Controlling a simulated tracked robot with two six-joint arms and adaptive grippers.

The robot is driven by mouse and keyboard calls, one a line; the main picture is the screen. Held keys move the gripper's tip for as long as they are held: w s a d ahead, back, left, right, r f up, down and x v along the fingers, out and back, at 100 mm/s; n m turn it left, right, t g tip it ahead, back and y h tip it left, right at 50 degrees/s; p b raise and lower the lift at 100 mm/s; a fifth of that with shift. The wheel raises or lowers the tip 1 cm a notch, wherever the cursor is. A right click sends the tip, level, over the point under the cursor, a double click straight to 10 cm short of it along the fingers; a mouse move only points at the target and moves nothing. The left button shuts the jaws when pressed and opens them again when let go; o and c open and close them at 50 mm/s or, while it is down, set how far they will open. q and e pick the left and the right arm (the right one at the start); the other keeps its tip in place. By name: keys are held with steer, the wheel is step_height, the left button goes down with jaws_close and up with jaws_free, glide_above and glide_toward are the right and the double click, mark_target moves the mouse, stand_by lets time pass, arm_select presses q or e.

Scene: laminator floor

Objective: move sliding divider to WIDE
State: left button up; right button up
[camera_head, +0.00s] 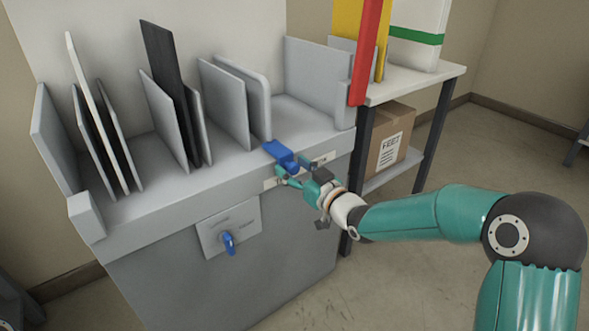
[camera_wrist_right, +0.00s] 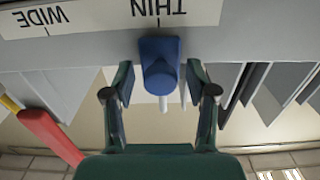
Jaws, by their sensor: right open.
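The blue handle (camera_head: 278,152) of the sliding divider (camera_head: 252,92) sticks out over the front edge of the grey rack. In the right wrist view, which is upside down, the blue handle (camera_wrist_right: 161,68) stands by the THIN mark on the white label strip (camera_wrist_right: 100,12). The WIDE mark is off to the left there. My right gripper (camera_head: 293,168) is open at the handle. In the wrist view its fingers (camera_wrist_right: 160,88) stand on either side of the handle, with gaps showing. In the head view it hides part of the strip. My left gripper is not in view.
Grey, white and black upright plates (camera_head: 165,95) stand in the rack (camera_head: 180,190). A blue knob (camera_head: 229,243) sits on a panel on the rack's front. At right, a side table (camera_head: 425,82) has a red binder (camera_head: 366,50) and a cardboard box (camera_head: 391,140).

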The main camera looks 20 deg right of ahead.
mark_target(322, 144)
steer(key=shift+w+a, duration=0.1)
steer(key=shift+w, duration=0.2)
jaws_close()
steer(key=w+d+p, duration=0.1)
steer(key=d, duration=0.3)
steer(key=w+d+p, duration=0.1)
steer(key=d+p, duration=0.1)
steer(key=d, duration=0.1)
steer(key=w+d+p, duration=0.1)
steer(key=w+d, duration=0.1)
steer(key=d, duration=0.2)
steer(key=shift+w+d+r+p, duration=0.1)
steer(key=shift+d+r+p, duration=0.1)
steer(key=shift+d+p, duration=0.1)
steer(key=shift+d, duration=0.2)
jaws_free()
steer(key=shift+f, duration=0.1)
